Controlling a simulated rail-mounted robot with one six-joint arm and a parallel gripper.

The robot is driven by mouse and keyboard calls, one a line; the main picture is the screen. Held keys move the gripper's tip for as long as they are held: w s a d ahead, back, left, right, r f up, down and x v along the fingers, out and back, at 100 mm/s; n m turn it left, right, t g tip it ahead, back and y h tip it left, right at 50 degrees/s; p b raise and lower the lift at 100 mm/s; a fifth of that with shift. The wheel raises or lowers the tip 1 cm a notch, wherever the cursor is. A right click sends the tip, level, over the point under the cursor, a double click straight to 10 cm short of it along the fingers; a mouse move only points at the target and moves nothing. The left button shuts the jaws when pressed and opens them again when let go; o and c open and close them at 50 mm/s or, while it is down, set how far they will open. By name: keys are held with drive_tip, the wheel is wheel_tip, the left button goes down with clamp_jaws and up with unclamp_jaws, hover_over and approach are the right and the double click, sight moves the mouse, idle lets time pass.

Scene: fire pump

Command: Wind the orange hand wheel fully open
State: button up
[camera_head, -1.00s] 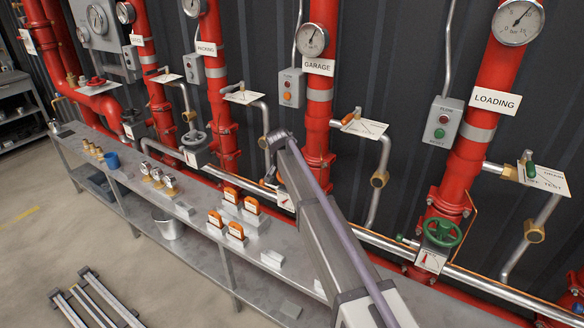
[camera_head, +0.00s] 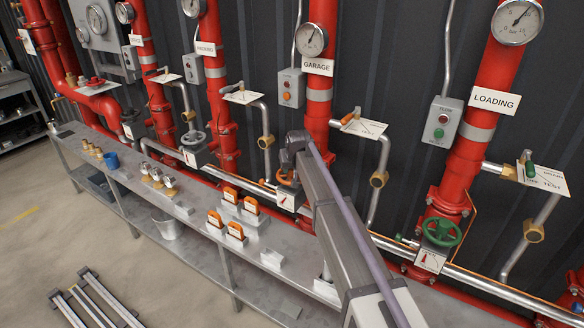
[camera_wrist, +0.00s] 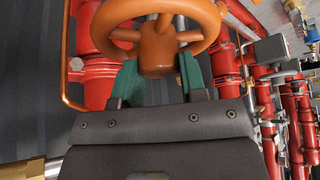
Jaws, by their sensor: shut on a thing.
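The orange hand wheel (camera_wrist: 158,42) fills the top of the wrist view, with its rim, spokes and hub showing. My gripper (camera_wrist: 162,80) has its two green fingers on either side of the hub, under the rim. It is shut on the wheel; the exact contact is partly hidden by the rim. In the head view only a small part of the orange wheel (camera_head: 282,178) shows on the GARAGE line, above a white dial plate (camera_head: 287,199). My wrist and arm cover the rest, and the fingers are hidden there.
A green hand wheel (camera_head: 441,233) is on the LOADING line to the right. A grey hand wheel (camera_head: 195,138) is to the left. A silver pipe (camera_head: 480,284) runs along the wall. Orange-topped blocks (camera_head: 236,231) stand on the metal bench (camera_head: 205,234) below.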

drive_tip(key=n+y, duration=0.1)
drive_tip(key=n, duration=0.1)
drive_tip(key=n+g, duration=0.1)
drive_tip(key=n, duration=0.1)
drive_tip(key=shift+w+d+y, duration=0.1)
drive_tip(key=shift+w+y, duration=0.05)
drive_tip(key=shift+y, duration=0.25)
drive_tip(key=n+g+y, duration=0.1)
drive_tip(key=n, duration=0.2)
drive_tip(key=shift+n+g, duration=0.3)
drive_tip(key=shift+n, duration=0.2)
drive_tip(key=shift+y, duration=0.3)
